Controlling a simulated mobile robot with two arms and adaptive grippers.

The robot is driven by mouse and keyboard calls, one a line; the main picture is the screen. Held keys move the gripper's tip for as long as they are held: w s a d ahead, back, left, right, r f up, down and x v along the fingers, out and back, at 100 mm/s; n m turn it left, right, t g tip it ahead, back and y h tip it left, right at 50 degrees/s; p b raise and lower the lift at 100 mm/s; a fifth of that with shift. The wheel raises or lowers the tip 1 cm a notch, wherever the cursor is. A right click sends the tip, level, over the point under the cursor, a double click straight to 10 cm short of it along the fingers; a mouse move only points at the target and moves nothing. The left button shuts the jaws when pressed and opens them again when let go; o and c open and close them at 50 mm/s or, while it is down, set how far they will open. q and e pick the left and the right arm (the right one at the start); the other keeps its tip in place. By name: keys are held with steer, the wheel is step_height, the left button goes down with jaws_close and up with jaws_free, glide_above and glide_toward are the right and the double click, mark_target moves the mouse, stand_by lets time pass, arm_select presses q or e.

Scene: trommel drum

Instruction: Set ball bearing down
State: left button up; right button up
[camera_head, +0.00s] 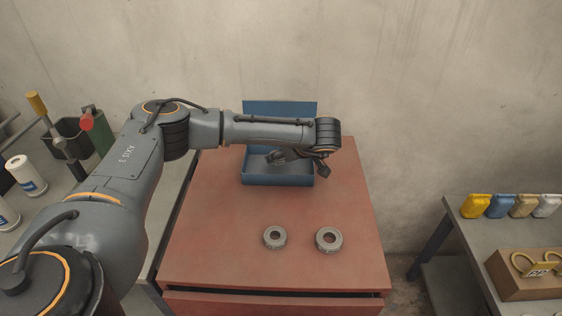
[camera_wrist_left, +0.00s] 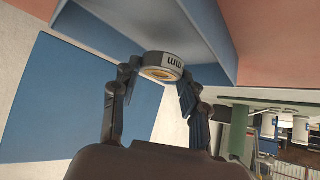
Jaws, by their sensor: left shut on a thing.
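My left gripper (camera_head: 284,158) reaches over the open blue box (camera_head: 278,181) on the red cabinet top. In the left wrist view my left gripper (camera_wrist_left: 160,85) is shut on a metal ball bearing (camera_wrist_left: 161,66) with a marked rim, held between the fingertips. The blue box (camera_wrist_left: 195,25) is beyond it. I cannot tell whether the bearing touches the box. In the head view the held bearing is not clearly seen. Two more grey ring bearings lie flat on the cabinet top, one left (camera_head: 275,237) and one right (camera_head: 329,239). My right gripper is not in view.
The box's raised lid (camera_head: 280,108) stands behind it near the concrete wall. The red cabinet top (camera_head: 215,225) is clear around the two bearings. A right-hand table (camera_head: 470,237) holds several coloured items and a brown box (camera_head: 535,275). A left bench holds bottles and tools.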

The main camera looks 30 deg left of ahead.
mark_target(284, 162)
arm_select(q)
steer(key=shift+w+f, duration=0.2)
steer(key=shift+f, duration=0.05)
step_height(284, 162, down, 2)
steer(key=shift+f+p, duration=0.2)
steer(key=shift+p, duration=0.35)
steer(key=shift+f, duration=0.3)
steer(key=shift+f, duration=0.1)
steer(key=shift+f, duration=0.1)
steer(key=o, duration=1.3)
